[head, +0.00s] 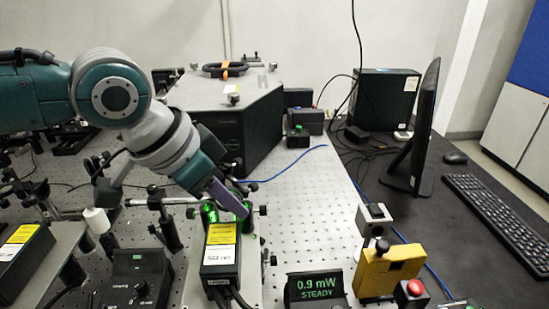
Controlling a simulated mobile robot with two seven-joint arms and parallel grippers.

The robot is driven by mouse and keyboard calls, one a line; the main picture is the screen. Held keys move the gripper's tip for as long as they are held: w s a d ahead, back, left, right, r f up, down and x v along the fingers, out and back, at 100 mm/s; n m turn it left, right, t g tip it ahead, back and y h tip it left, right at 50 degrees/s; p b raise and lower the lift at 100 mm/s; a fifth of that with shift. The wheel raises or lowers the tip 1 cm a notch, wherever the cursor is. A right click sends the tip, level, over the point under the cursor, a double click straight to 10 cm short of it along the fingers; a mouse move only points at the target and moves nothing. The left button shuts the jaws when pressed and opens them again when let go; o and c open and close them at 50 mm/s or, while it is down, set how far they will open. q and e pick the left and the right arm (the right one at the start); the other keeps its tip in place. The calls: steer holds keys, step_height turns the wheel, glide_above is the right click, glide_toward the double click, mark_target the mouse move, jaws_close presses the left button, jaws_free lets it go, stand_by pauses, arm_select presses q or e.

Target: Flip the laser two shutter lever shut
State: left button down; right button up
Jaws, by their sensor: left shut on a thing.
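A dark laser box (220,267) with a yellow and white label stands in the lower middle of the head view. I cannot read which laser it is. A green glow (209,212) shows on the mount at its far end. My left gripper (241,208) reaches down from the left, its purple fingers at that far end, shut on what appears to be the shutter lever. The fingers hide the lever, so its position cannot be told. A second labelled laser box (22,255) is at the far left. My right gripper is not in view.
A power display (315,287) reads 0.9 mW STEADY. A yellow block (389,270) and a red button (414,288) are at the lower right. Optic posts (165,222) crowd the left. A large dark instrument (238,125) stands behind; the perforated bench (310,195) is clear right of my gripper.

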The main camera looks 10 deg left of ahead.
arm_select(q)
steer(key=shift+s+a+f+h, duration=0.1)
steer(key=shift+a+h, duration=0.1)
steer(key=shift+h, duration=0.2)
steer(key=c, duration=1)
jaws_free()
steer(key=shift+o, duration=0.2)
steer(key=v, duration=1)
steer(key=shift+s, duration=0.1)
